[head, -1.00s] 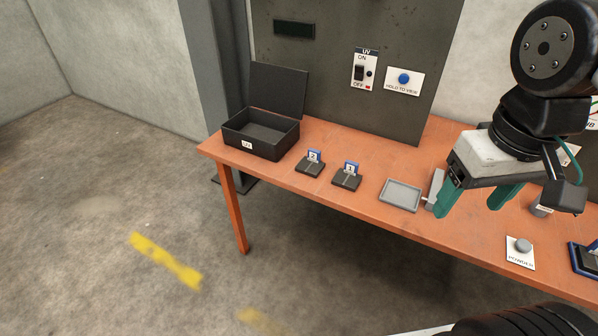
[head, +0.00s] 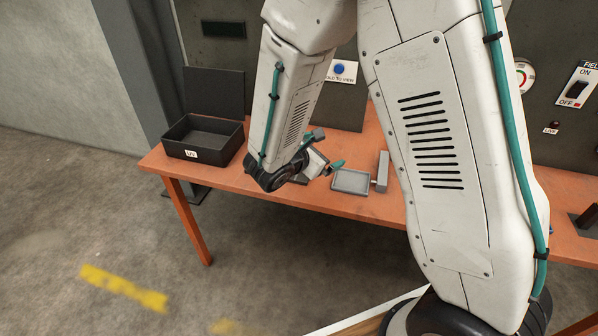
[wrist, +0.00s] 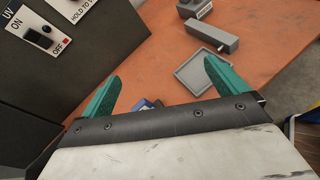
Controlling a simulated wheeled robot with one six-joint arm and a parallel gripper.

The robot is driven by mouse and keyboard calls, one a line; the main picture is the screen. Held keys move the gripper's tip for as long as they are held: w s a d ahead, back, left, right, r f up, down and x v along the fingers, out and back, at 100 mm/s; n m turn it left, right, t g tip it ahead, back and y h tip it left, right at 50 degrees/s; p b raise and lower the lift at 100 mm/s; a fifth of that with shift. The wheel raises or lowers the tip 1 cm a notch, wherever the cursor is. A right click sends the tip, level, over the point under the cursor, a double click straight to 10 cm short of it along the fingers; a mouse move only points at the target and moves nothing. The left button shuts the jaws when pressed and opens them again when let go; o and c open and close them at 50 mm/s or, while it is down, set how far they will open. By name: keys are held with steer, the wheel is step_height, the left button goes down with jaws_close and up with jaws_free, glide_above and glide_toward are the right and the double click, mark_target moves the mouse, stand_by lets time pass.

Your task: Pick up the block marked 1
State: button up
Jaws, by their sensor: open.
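My gripper (wrist: 162,72) is open, with its two teal fingers apart over the orange table. A small blue and white piece (wrist: 146,103) shows between the fingers, close to the palm edge, mostly hidden by the gripper. It looks like one of the blue-edged marked blocks, but its number cannot be read. In the head view my arm hides the place where the two marked blocks stood in their dark holders. There my gripper (head: 328,166) is low over the table, left of the grey tray (head: 351,181).
The grey tray also shows in the wrist view (wrist: 203,72), beside the right finger, with a grey bar (wrist: 212,35) behind it. An open black UV box (head: 205,138) stands at the table's left end. The dark panel with the UV switch (wrist: 38,38) rises behind.

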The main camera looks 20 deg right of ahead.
steer(key=w+a+f+n+t+y, duration=0.1)
steer(key=a+f+n, duration=0.1)
steer(key=f, duration=0.1)
steer(key=w+a+f+n+t+y, duration=0.1)
steer(key=a+f+n, duration=0.1)
steer(key=a+f, duration=0.1)
steer(key=w+a+f+n+t+y, duration=0.1)
steer(key=a+f+n, duration=0.1)
steer(key=f+n, duration=0.1)
steer(key=shift+w+a+f+t, duration=0.1)
steer(key=shift+a+f+t, duration=0.2)
steer(key=shift+f, duration=0.5)
steer(key=shift+w+d+f+n+y, duration=0.15)
steer(key=shift+w+d+f+y, duration=0.05)
steer(key=shift+w+f, duration=0.2)
steer(key=shift+w+d+f+n+y, duration=0.15)
steer(key=shift+w+f+y, duration=0.05)
steer(key=shift+w+f, duration=0.2)
steer(key=x, duration=0.5)
steer(key=shift+w+d+f, duration=0.1)
steer(key=shift+d+f, duration=0.15)
steer(key=shift+d, duration=0.05)
steer(key=c, duration=1.3)
steer(key=shift+c, duration=0.9)
steer(key=shift+r, duration=0.15)
